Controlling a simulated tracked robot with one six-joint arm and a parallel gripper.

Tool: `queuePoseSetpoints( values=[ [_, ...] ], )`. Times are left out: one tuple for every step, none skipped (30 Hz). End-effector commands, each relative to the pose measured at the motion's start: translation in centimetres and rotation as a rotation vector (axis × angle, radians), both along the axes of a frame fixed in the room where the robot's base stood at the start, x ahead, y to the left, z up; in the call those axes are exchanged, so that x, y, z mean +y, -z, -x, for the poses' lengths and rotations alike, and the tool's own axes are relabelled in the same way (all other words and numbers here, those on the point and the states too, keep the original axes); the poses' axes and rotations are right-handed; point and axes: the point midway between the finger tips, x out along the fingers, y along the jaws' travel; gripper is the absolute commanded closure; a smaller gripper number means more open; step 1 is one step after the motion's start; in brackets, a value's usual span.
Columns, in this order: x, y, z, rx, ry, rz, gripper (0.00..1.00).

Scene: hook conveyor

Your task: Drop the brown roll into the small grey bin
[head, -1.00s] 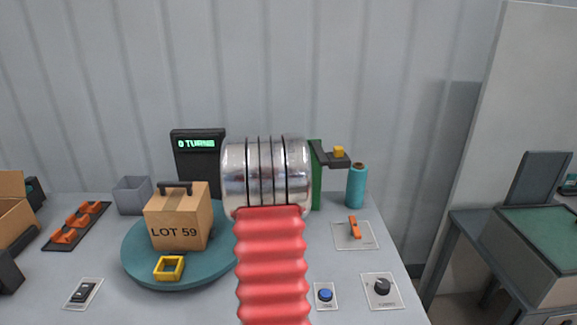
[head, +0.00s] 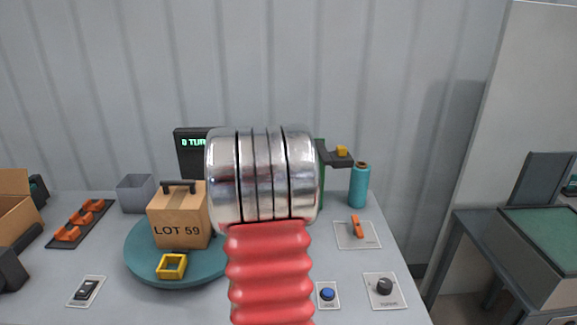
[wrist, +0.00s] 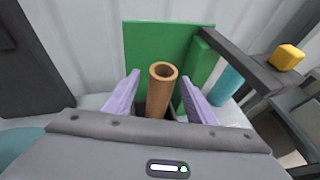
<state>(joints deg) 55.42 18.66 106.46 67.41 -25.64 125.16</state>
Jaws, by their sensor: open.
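The brown roll (wrist: 158,98) is a hollow tube standing upright between the two pale lilac fingers of my gripper (wrist: 160,75) in the wrist view. The fingers are open, with a gap visible on each side of the roll. The roll's lower end is hidden by my gripper body, with a dark edge around it. The small grey bin (head: 136,194) stands at the back left of the table in the head view, open at the top. My arm hides the roll and my gripper in the head view.
A green panel (wrist: 165,58) stands right behind the roll, with a dark arm bearing a yellow block (wrist: 287,57) to its right. A teal cylinder (head: 359,186) stands nearby. A LOT 59 box (head: 180,222) on a teal turntable (head: 142,265) sits near the bin.

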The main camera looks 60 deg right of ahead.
Motion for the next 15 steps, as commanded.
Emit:
queuePoseSetpoints(
  values=[
    [0.7,-0.3,0.0,-0.001,-0.002,0.001,0.49],
    [1.1,-0.5,0.1,-0.001,-0.002,0.001,0.49],
    [1.5,-0.7,0.2,-0.002,-0.001,0.002,0.49],
    [1.9,-0.9,0.2,-0.001,-0.002,0.001,0.49],
    [2.3,-1.0,0.3,-0.001,-0.002,0.001,0.49],
    [2.7,-1.2,0.4,-0.002,-0.001,0.001,0.49],
    [3.1,-1.4,0.4,-0.001,-0.002,0.001,0.49],
    [3.5,-1.5,0.5,-0.001,-0.002,0.001,0.49],
    [3.9,-1.7,0.6,-0.001,-0.002,0.002,0.49],
    [4.2,-1.9,0.6,-0.001,-0.002,0.002,0.49],
    [4.6,-2.0,0.6,-0.002,-0.001,0.001,0.49],
    [4.9,-2.1,0.7,-0.001,-0.001,0.001,0.49],
    [5.2,-2.2,0.8,-0.001,-0.001,0.001,0.49],
    [5.4,-2.3,0.8,-0.001,-0.001,0.001,0.49],
    [5.6,-2.4,0.9,0.000,-0.001,0.001,0.49]
  ],
)
